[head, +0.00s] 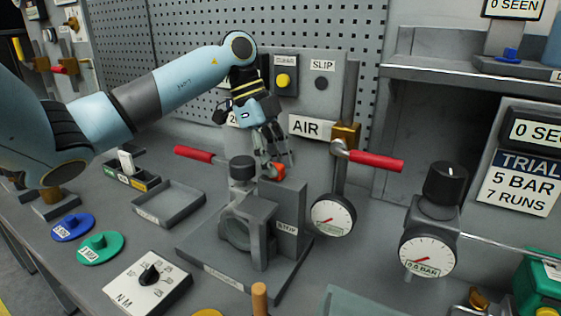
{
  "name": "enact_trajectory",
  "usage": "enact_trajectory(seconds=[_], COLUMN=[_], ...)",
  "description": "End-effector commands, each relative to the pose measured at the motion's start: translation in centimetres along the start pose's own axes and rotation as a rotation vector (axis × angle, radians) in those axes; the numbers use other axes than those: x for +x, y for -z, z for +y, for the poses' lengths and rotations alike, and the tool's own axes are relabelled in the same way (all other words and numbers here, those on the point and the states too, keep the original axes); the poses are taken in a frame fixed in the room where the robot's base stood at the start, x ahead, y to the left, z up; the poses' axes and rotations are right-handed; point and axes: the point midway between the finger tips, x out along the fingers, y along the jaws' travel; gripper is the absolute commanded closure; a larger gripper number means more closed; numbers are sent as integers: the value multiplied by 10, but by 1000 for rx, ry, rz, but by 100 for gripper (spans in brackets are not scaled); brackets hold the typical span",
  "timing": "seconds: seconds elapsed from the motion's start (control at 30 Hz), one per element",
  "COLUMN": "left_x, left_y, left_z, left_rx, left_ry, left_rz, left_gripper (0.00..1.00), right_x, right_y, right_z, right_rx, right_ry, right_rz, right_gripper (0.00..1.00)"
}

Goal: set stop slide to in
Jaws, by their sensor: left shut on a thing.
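A grey fixture with a round clamp opening (236,232) stands on a flat base plate at the middle of the bench. A small orange-red piece (278,170), likely the knob of the stop slide, sits at the top rear of the fixture. My left gripper (274,167) reaches down from above and is shut on this orange-red piece. The fingers hide part of it, and the slide's position cannot be read. A small label (287,228) on the fixture's side is too small to read surely. My right gripper is not in view.
A black knob (242,169) stands just left of my left gripper. A red-handled lever (372,160) and a pressure gauge (333,215) stand close on the right. Another red handle (194,154) lies behind left. An empty grey tray (170,219) and a dial box (146,283) are to the left.

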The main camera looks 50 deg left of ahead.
Motion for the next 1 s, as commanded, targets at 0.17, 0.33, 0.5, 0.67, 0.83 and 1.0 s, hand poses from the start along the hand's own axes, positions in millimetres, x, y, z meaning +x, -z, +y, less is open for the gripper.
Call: enact_trajectory(seconds=[0.17, 0.33, 0.5, 0.67, 0.83, 1.0], left_x=[-1, 0, -1, -17, -55, -91], left_y=[0, 0, 0, -1, -1, -1], left_z=[0, 0, 0, -1, -1, -1], left_rx=[0, 0, 0, -1, 0, 0], left_ry=[2, 1, 1, 3, 6, 5], left_rz=[-1, -1, -1, -4, -5, -4], left_gripper=[63, 54, 54, 54, 54, 54], right_x=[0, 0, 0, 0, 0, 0], right_y=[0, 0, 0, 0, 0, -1], right_z=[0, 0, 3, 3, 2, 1], right_rx=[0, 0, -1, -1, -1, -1], right_ry=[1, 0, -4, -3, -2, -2], right_rz=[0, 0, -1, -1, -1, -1], right_gripper=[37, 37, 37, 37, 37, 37])
